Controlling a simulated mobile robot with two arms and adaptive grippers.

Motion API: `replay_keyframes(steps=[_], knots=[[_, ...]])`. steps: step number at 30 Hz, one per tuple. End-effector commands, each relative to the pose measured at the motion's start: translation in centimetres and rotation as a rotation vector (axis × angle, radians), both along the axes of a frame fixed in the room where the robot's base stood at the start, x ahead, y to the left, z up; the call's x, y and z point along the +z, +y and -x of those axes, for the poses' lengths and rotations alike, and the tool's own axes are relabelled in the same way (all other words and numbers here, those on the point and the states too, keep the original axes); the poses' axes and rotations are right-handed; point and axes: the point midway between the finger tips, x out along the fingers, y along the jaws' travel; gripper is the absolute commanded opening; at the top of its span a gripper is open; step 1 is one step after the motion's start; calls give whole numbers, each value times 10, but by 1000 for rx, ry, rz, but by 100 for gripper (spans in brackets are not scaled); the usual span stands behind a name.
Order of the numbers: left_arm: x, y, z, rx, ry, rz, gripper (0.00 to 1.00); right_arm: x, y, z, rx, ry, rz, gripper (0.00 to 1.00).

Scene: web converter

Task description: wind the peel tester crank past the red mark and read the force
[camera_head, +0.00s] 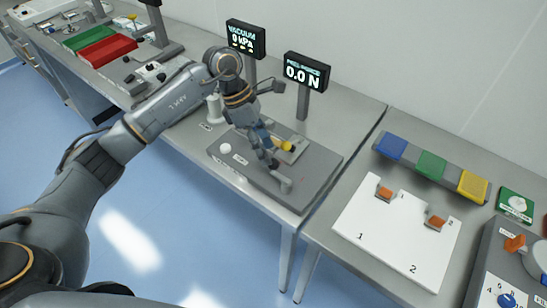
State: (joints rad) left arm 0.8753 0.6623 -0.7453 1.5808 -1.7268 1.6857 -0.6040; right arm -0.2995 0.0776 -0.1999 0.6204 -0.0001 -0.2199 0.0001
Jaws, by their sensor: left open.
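The peel tester is a dark grey base plate (312,172) on the bench. It carries a white round knob (225,148) at its left and a yellow cylinder (283,146) near its middle. My left gripper (271,160) is open and points down over the middle of the plate, just left of the yellow cylinder. I cannot tell whether it touches anything. The crank and the red mark cannot be made out; the gripper hides part of the plate. The peel force display (306,73) behind reads 0.0 N. My right gripper is not in view.
A vacuum display (246,38) reads 0 kPa. Red (107,50) and green (89,37) blocks lie far left. On the right bench are a white numbered board (388,245), blue, green and yellow bins (431,165), and a control box with an orange knob (514,243).

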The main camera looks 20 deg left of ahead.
Motion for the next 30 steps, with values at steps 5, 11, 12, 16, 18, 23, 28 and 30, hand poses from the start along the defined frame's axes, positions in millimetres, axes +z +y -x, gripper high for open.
replay_keyframes(steps=[5, 11, 12, 16, 18, 23, 28, 30], knots=[[-27, -14, 3, 0, 3, 2, 52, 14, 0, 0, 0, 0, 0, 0], [-45, -21, 5, 0, 2, 1, 52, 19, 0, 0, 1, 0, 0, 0], [-47, -22, 5, 1, 1, 1, 52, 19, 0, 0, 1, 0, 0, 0], [-50, -23, 4, 0, 0, 1, 52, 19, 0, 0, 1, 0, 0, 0], [-50, -23, 4, 0, 0, 1, 52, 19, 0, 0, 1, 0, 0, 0], [-50, -23, 4, 0, 0, 1, 39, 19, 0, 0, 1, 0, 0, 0], [-49, -23, 4, 0, 0, 1, 5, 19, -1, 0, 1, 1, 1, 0], [-49, -23, 4, 0, 0, 1, 0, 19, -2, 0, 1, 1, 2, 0]])
